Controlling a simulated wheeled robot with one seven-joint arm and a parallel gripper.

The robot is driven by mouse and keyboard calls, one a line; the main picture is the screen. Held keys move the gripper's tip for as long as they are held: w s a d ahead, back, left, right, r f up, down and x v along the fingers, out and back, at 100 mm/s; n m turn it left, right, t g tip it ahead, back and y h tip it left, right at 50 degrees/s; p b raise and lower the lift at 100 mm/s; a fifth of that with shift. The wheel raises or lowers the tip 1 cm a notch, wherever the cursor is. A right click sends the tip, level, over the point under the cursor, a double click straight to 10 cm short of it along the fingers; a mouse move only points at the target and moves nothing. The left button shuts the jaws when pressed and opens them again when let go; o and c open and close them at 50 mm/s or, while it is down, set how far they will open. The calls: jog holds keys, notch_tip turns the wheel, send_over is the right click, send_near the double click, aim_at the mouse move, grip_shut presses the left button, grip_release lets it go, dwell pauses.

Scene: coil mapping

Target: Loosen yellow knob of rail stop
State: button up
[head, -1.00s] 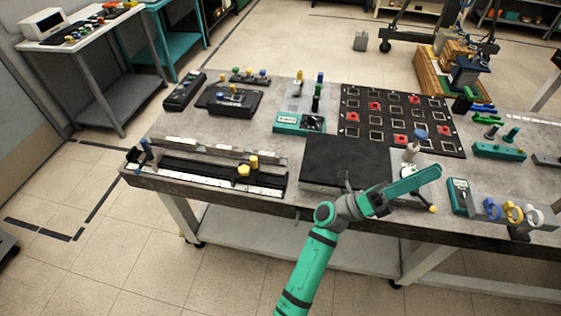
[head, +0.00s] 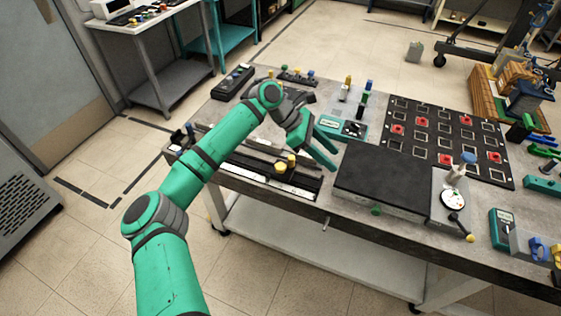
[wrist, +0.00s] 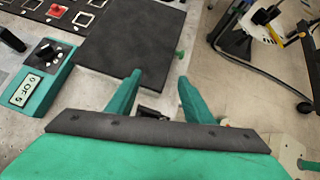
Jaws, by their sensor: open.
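The rail stop has two yellow knobs (head: 281,167), close together near the right end of a black rail (head: 305,182) with a pale scale along its front. The rail lies along the front left of the grey table. My arm hides part of the rail's left half. My gripper (head: 333,160) is open and empty. In the head view it hangs just right of the yellow knobs, apart from them. In the wrist view its two green fingers (wrist: 159,80) stand apart near the black pad (wrist: 125,40); no yellow knob shows clearly between them.
A black pad (head: 385,178) lies right of the rail, with a green knob (head: 376,210) at its front. A teal meter box (head: 342,128) stands behind. A grid board (head: 450,143) and a dial gauge stand (head: 453,200) are farther right. The floor before the table is clear.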

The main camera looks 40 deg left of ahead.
aim_at(280, 166)
jog(key=s+a+r+g+y, duration=0.1)
jog(key=s+a+y, duration=0.25)
jog(key=a, duration=0.55)
jog(key=s+a+y, duration=0.2)
jog(key=s+a, duration=0.2)
jog(key=a, duration=0.6)
jog(key=shift+n+h, duration=0.25)
jog(key=shift+n, duration=0.15)
jog(key=x, duration=1)
jog(key=shift+d+f, duration=0.2)
jog(key=shift+d, duration=0.2)
jog(key=c, duration=1)
